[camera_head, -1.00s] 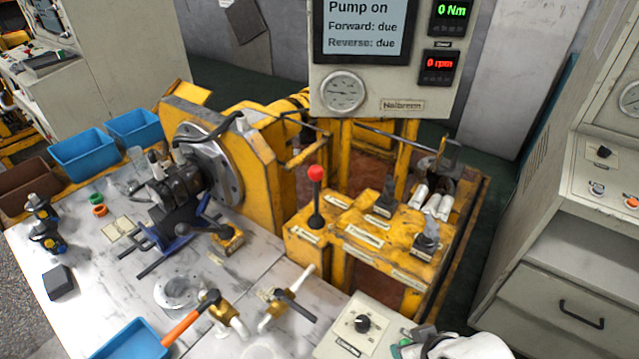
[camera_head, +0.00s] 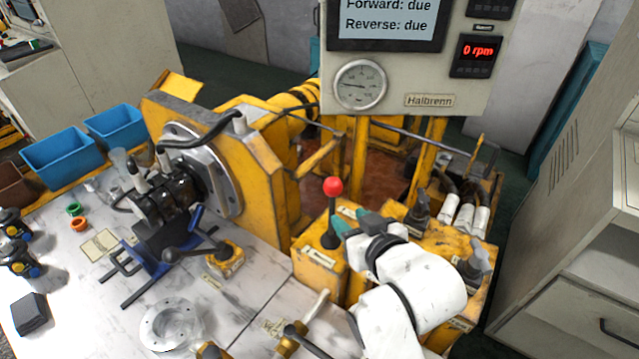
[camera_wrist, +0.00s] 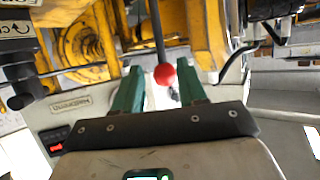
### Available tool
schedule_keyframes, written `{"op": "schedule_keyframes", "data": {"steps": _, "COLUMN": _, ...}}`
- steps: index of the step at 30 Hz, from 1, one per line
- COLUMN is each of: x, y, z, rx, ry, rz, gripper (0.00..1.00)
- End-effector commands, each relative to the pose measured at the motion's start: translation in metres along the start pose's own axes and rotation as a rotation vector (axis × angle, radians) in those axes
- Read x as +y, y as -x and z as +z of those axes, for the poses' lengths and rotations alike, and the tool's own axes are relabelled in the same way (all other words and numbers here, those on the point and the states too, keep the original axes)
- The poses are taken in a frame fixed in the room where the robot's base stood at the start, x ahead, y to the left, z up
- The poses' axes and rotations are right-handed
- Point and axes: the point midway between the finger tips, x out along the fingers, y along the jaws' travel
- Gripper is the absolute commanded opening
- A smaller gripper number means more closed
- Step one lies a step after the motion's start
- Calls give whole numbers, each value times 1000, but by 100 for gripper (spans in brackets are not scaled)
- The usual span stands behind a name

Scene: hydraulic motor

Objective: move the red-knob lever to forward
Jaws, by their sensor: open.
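The red-knob lever (camera_head: 332,188) stands roughly upright on the left of the yellow control block (camera_head: 318,265). My gripper (camera_head: 343,226) is open, with its green fingers beside the lever's shaft, just below and right of the knob. In the wrist view the red knob (camera_wrist: 165,76) shows in the gap between the two green fingers (camera_wrist: 158,68), closer to the right one. I cannot tell whether a finger touches the lever. My white arm hides part of the block.
Two grey-black levers (camera_head: 418,212) (camera_head: 474,262) stand on the block to the right. A screen (camera_head: 388,20) above reads "Forward: due" and "Reverse: due".

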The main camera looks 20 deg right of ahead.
Motion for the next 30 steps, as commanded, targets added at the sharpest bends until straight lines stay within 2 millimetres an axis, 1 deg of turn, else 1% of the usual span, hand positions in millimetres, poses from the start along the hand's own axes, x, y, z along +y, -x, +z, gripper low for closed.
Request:
{"op": "schedule_keyframes", "data": {"steps": 4, "x": 0, "y": -4, "z": 0, "rx": 1, "ry": 1, "rz": 0, "gripper": 41}}
{"op": "schedule_keyframes", "data": {"steps": 7, "x": 0, "y": -13, "z": -1, "rx": 1, "ry": 1, "rz": 0, "gripper": 41}}
{"op": "schedule_keyframes", "data": {"steps": 11, "x": 0, "y": -35, "z": -1, "rx": 0, "ry": 1, "rz": 0, "gripper": 41}}
{"op": "schedule_keyframes", "data": {"steps": 15, "x": 0, "y": -61, "z": -1, "rx": 0, "ry": 2, "rz": 0, "gripper": 41}}
{"op": "schedule_keyframes", "data": {"steps": 21, "x": 0, "y": -91, "z": -1, "rx": 1, "ry": 0, "rz": 0, "gripper": 41}}
{"op": "schedule_keyframes", "data": {"steps": 25, "x": 0, "y": -102, "z": 0, "rx": 1, "ry": 1, "rz": 0, "gripper": 41}}
{"op": "schedule_keyframes", "data": {"steps": 30, "x": 0, "y": -108, "z": 0, "rx": 0, "ry": 0, "rz": 0, "gripper": 41}}
